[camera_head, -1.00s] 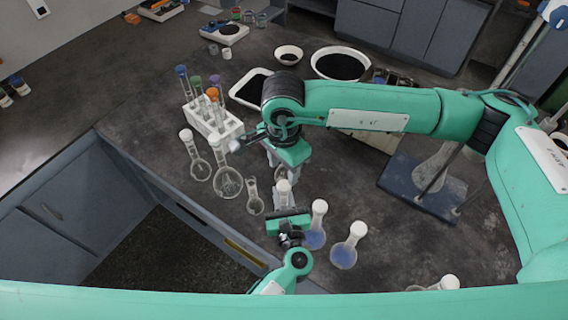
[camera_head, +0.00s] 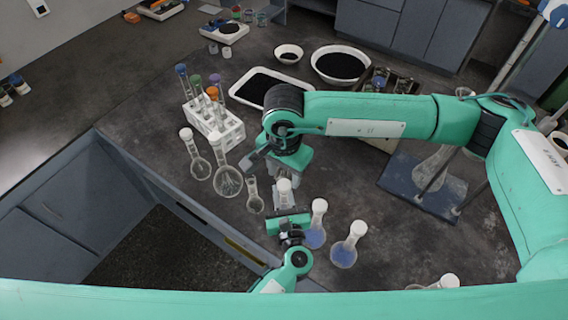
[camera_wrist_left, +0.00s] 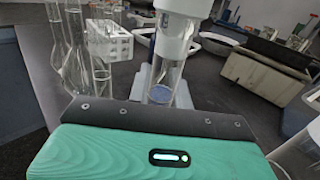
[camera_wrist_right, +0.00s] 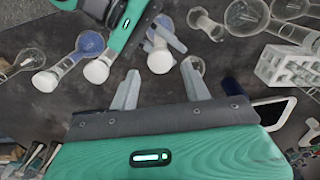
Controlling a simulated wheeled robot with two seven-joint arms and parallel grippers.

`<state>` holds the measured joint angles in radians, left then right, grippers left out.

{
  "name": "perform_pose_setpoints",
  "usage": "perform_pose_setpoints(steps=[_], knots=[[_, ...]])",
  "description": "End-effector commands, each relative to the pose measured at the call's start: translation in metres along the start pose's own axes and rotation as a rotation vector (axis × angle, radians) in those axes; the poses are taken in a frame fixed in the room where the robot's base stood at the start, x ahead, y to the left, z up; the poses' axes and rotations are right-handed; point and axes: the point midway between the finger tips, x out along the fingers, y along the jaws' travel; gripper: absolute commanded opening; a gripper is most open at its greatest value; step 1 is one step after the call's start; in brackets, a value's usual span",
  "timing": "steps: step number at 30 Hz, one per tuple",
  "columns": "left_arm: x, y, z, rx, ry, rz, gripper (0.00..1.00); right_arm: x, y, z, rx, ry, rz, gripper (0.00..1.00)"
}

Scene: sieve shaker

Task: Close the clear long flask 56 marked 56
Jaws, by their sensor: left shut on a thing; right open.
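A clear glass vessel with a white cap (camera_head: 284,185) on its top stands upright in my left gripper (camera_head: 287,208). In the left wrist view my grey fingers hold its glass neck (camera_wrist_left: 162,88), with the white cap (camera_wrist_left: 173,45) above; a bluish patch shows in the glass. No number mark is legible. My right gripper (camera_head: 268,170) is open and empty, just behind and above the cap. In the right wrist view, its two fingers (camera_wrist_right: 160,90) are spread apart, and the white cap (camera_wrist_right: 160,60) lies beyond them, apart.
Two white-capped flasks with blue liquid (camera_head: 315,237) (camera_head: 344,255) stand to the right. Capped clear flasks (camera_head: 200,168) (camera_head: 228,182) and a small open flask (camera_head: 255,204) stand left. A white tube rack (camera_head: 226,138) and a black-filled tray (camera_head: 240,96) are behind.

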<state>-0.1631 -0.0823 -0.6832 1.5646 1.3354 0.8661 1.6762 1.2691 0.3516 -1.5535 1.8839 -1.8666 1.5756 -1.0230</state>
Motion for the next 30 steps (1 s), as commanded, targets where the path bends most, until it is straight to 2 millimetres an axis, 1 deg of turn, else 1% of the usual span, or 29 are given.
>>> perform_pose_setpoints(steps=[1,3,9,13,21,23,24,26,28,30], knots=[[0.0,0.0,0.001,0.0,-0.001,0.0,0.0,0.009,0.0,0.001,0.001,-0.002,0.002,0.48],[0.0,0.0,0.001,0.0,-0.001,0.0,0.0,0.02,0.0,0.001,0.001,-0.002,0.002,0.48],[0.0,0.0,0.001,0.0,-0.001,0.0,0.0,0.043,0.0,0.001,0.0,-0.001,0.002,0.48],[0.0,0.0,0.001,0.0,-0.001,0.0,0.0,0.049,0.0,0.0,-0.001,0.001,0.0,0.48],[0.0,0.0,0.001,0.0,-0.001,0.0,0.0,0.05,0.0,0.0,-0.001,0.001,-0.001,0.48],[0.0,0.0,0.001,0.0,-0.001,0.0,0.0,0.05,0.0,0.0,-0.001,0.001,-0.001,0.38],[0.0,0.0,0.001,0.0,-0.001,0.0,0.0,0.05,0.0,0.0,0.0,0.001,0.0,0.3],[0.0,0.0,0.001,0.0,-0.001,0.0,0.0,0.05,0.0,0.0,0.0,0.001,0.0,0.19],[0.0,0.0,0.001,0.0,-0.001,0.0,0.0,0.05,0.0,0.0,0.0,0.001,0.0,0.05],[0.0,0.0,0.001,0.0,-0.001,0.0,0.0,0.05,0.0,0.0,0.0,0.001,0.0,0.03]])
